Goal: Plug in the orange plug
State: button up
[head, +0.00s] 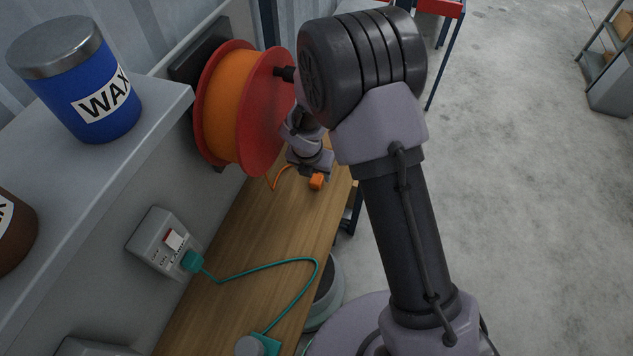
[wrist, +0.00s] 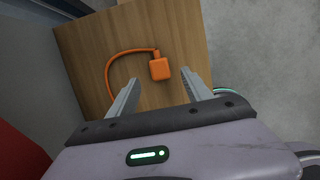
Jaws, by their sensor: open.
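The orange plug (head: 317,181) lies on the wooden bench at its far end in the head view, with its orange cable curving off to the left. In the wrist view the plug (wrist: 160,69) lies just beyond and between the two fingertips. My gripper (wrist: 160,82) is open and empty, above the bench. In the head view my arm hides most of the gripper. A wall outlet box (head: 165,242) with a switch has a teal plug (head: 192,261) in it.
The orange cable reel (head: 232,105) with red flanges hangs on the wall close to my arm. A blue wax can (head: 85,95) stands on the shelf. A teal cable (head: 260,267) crosses the wooden bench (head: 235,240).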

aim_at(316, 179)
jog(key=b+x, duration=0.3)
jog(key=x, duration=0.2)
jog(key=shift+w+f+b, duration=0.1)
jog(key=shift+f+b, duration=0.15)
jog(key=shift+b, duration=0.05)
jog(key=shift+r, duration=0.1)
grip_shut()
